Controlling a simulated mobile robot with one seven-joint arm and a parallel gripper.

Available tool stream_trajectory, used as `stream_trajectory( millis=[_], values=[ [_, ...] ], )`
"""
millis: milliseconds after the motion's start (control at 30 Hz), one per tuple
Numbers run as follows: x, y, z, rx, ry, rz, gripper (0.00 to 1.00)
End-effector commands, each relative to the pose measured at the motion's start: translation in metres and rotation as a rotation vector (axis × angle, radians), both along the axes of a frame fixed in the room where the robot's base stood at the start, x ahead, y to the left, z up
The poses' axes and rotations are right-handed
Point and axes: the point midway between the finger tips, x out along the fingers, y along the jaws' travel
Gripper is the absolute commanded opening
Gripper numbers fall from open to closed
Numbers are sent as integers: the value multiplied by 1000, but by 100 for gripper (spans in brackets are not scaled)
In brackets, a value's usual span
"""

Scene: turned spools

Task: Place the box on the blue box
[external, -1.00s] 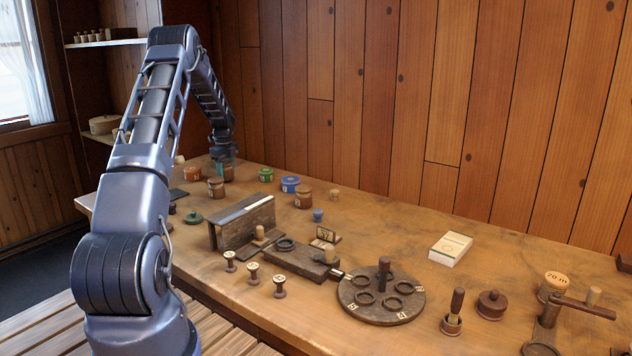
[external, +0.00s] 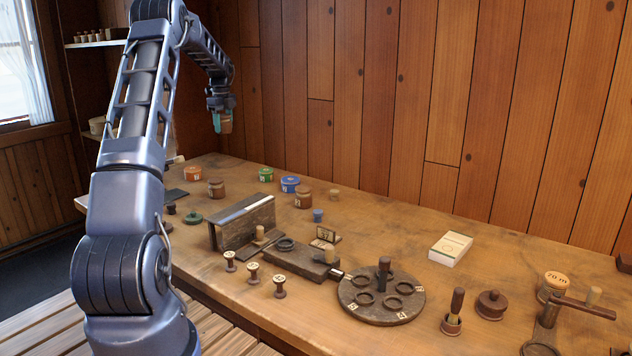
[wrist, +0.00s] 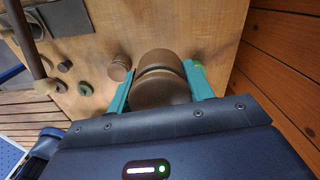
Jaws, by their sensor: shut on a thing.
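My gripper (external: 219,120) is raised above the back left of the table. Its teal fingers are shut on a brown round lidded box (external: 226,127), which hangs clear of the tabletop. In the wrist view the held brown box (wrist: 162,88) fills the space between the fingers. The blue box (external: 290,184), a low round tin with a pale label, stands on the table below and to the right of my gripper in the external view. I cannot make it out in the wrist view.
A green tin (external: 265,174) stands just left of the blue box, and a brown jar (external: 303,197) close in front of it. An orange-red tin (external: 195,172) and another brown jar (external: 216,187) are further left. A small wooden spool (external: 334,194) stands to the right.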

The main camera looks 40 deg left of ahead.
Motion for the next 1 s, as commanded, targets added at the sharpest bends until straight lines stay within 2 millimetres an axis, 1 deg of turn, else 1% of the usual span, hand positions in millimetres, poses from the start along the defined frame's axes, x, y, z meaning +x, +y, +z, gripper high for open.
stream_trajectory(
  millis=[67,167,200,267,300,367,400,500,600,700,800,900,967,1000],
  values=[
    [8,-16,6,0,-1,0,28],
    [21,-46,11,-1,-1,5,28],
    [28,-61,14,-1,-1,9,28],
    [37,-85,19,-1,-2,15,28],
    [42,-101,22,-1,-1,21,28],
    [50,-126,26,-1,-1,28,28],
    [55,-143,29,-1,-1,33,28],
    [64,-180,35,-1,-1,45,28],
    [71,-211,41,-1,-1,55,28],
    [74,-234,44,-1,0,63,28],
    [76,-248,46,0,0,69,28],
    [77,-254,42,0,1,71,28],
    [77,-255,34,0,2,72,28],
    [77,-255,27,-1,3,72,28]
  ],
)
